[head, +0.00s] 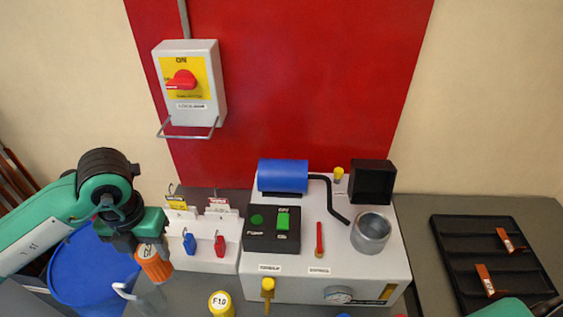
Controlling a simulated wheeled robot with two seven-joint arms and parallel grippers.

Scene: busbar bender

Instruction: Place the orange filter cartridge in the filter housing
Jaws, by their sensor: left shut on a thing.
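The orange filter cartridge (155,266) hangs tilted below my left gripper (138,244), at the left of the head view. My left gripper is shut on its upper end, and its fingers hide part of that end. An open round metal cup (371,233), which looks like the filter housing, stands on the right of the pale grey machine (325,268). The cartridge is well to the left of this cup and apart from it.
A bent black pipe beside a blue cylinder (283,175) and a black open box (372,182) stand near the cup. A white stand (205,245) with blue and red padlocks lies between cartridge and machine. A yellow-capped item (221,303) is in front. A black tray (480,260) is at right.

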